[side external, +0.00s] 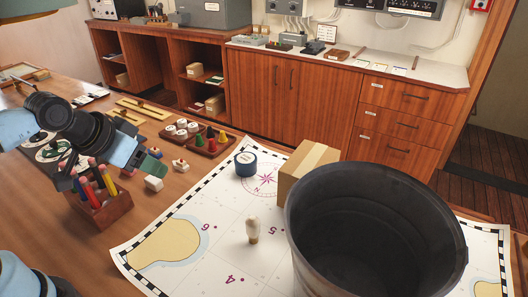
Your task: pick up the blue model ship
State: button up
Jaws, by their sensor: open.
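My gripper (140,162) is at the left, over the desk just right of a wooden pen holder. It is open, and I see nothing held in it. I cannot clearly make out a blue model ship. A small white and orange piece with a bluish part (180,165) sits on the desk right of my gripper; it is too small to tell what it is. A small white piece (153,183) lies just below my gripper. A round blue object (245,163) stands on the chart and does not look like a ship.
A large dark bucket (310,230) fills the right front, with a cardboard box (297,172) behind it. A pale bulb-like object (253,230) stands on the chart (200,215). The pen holder (106,212) and a tray of coloured pegs (209,146) flank my gripper.

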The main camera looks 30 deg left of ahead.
jog(key=w+a+m+g+y, duration=0.6)
jog(key=w+a+m, duration=0.25)
jog(key=w, duration=0.55)
jog(key=w+a+f+m+g+y, duration=0.3)
jog(key=w+a+f+y, duration=0.1)
jog(key=w+f, duration=0.1)
jog(key=m+g+y, duration=0.2)
jog(key=g, duration=0.1)
send_near(154, 148)
jog(key=shift+w+a+f, duration=0.1)
jog(key=shift+a+f, duration=0.15)
jog(key=shift+a, duration=0.3)
jog(key=shift+a+f, duration=0.25)
jog(key=shift+a, duration=0.3)
jog(key=shift+a+f, duration=0.1)
jog(key=shift+f, duration=0.3)
jog(key=x, duration=0.7)
jog(key=shift+s+a, duration=0.2)
grip_shut()
